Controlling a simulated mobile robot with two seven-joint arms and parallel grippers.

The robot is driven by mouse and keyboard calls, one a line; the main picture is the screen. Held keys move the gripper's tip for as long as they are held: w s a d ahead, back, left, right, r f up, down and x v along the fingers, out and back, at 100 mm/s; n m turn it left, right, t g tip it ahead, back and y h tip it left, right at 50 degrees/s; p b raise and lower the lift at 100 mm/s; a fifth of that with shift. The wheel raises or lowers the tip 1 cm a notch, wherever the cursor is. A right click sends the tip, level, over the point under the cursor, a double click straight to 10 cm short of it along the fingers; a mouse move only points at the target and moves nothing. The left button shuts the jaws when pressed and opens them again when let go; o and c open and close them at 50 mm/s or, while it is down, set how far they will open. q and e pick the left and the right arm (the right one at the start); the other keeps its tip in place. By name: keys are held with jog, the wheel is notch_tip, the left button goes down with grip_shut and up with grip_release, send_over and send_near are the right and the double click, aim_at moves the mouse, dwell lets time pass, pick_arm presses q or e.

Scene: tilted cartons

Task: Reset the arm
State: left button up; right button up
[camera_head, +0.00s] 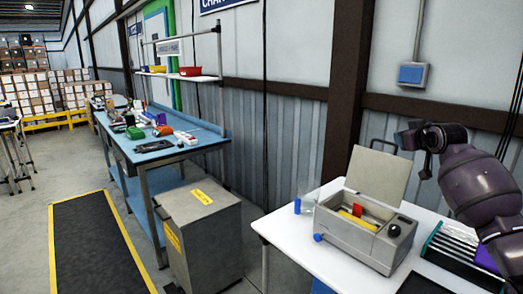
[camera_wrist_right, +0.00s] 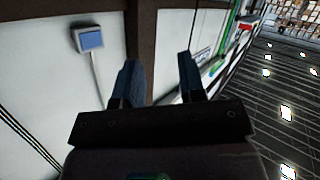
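My right arm (camera_head: 478,190) comes in at the right edge of the head view, raised above the white table. Its gripper (camera_head: 413,155) is in the air near the raised lid of a grey box, and I cannot tell the exact gap. In the right wrist view the two dark fingers of this gripper (camera_wrist_right: 158,62) stand wide apart with nothing between them. My left arm and gripper do not show.
The grey box (camera_head: 362,238) stands open on the white table (camera_head: 290,222), with red and yellow items inside. A rack of dark slats (camera_head: 462,247) is beside it. A grey cabinet (camera_head: 207,245) and a cluttered blue workbench (camera_head: 190,150) are further left. A black floor mat (camera_head: 95,245) is clear.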

jog(key=s+a+f+t+y, duration=0.1)
jog(key=s+a+f, duration=0.3)
jog(key=s+f, duration=0.3)
jog(key=s+a+f+n, duration=0.1)
jog(key=s+a+f, duration=0.3)
jog(key=f, duration=0.5)
jog(key=s+a+f+t+y, duration=0.1)
jog(key=s+a+f, duration=0.3)
jog(key=s+f, duration=0.3)
jog(key=s+a+f+m+g, duration=0.1)
jog(key=s+f, duration=0.6)
jog(key=s, duration=0.3)
jog(key=s+a+f+m+g+h, duration=0.1)
jog(key=s+f+g, duration=0.1)
jog(key=s+f, duration=0.6)
jog(key=s+f+m+g+h, duration=0.1)
jog(key=s+f+g, duration=0.1)
jog(key=s+f, duration=0.6)
jog(key=s, duration=0.5)
jog(key=shift+s+a, duration=0.35)
jog(key=shift+a, duration=0.05)
